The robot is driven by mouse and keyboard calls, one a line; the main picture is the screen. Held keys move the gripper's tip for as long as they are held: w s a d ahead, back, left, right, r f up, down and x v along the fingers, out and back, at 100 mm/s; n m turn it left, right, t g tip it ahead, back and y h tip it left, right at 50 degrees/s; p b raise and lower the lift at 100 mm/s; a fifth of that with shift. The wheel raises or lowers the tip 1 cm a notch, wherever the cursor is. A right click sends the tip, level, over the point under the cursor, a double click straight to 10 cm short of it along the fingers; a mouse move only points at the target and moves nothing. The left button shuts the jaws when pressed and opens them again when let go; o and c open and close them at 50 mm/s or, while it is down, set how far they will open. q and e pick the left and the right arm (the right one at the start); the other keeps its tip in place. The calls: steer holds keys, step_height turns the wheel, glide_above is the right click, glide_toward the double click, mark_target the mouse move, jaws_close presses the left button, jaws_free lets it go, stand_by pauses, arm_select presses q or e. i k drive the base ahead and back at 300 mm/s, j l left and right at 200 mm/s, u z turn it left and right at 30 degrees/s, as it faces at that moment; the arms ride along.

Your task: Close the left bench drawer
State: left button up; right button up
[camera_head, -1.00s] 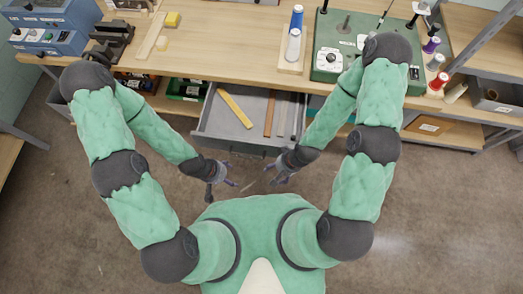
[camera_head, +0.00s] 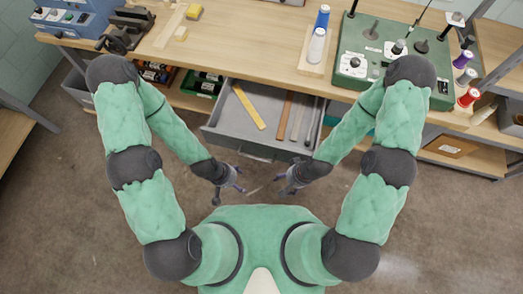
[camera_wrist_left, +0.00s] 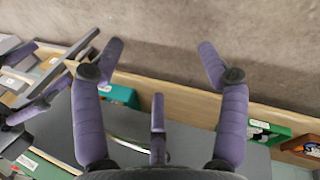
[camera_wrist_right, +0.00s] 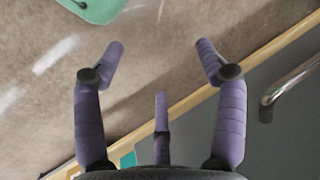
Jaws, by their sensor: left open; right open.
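The grey bench drawer (camera_head: 226,118) is pulled well out from under the wooden bench top, in the head view. A yellow ruler and several thin strips lie in it. My left gripper (camera_head: 230,180) is open and empty in front of the drawer front, apart from it. My right gripper (camera_head: 289,183) is also open and empty, a little to the right. The left wrist view shows the open fingers (camera_wrist_left: 160,55) with grey surfaces behind. The right wrist view shows its open fingers (camera_wrist_right: 160,55), with a metal bar handle (camera_wrist_right: 290,86) on a grey panel to the right.
The bench top (camera_head: 250,50) holds a green box (camera_head: 390,65), thread spools (camera_head: 317,45) and a dark vise (camera_head: 128,28). Green bins (camera_head: 204,85) sit on the shelf left of the drawer. Clear floor (camera_head: 70,190) lies in front.

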mark_target(230, 125)
steer(key=l+u, duration=0.1)
steer(key=l, duration=0.55)
steer(key=k+l+u, duration=0.15)
steer(key=l, duration=0.5)
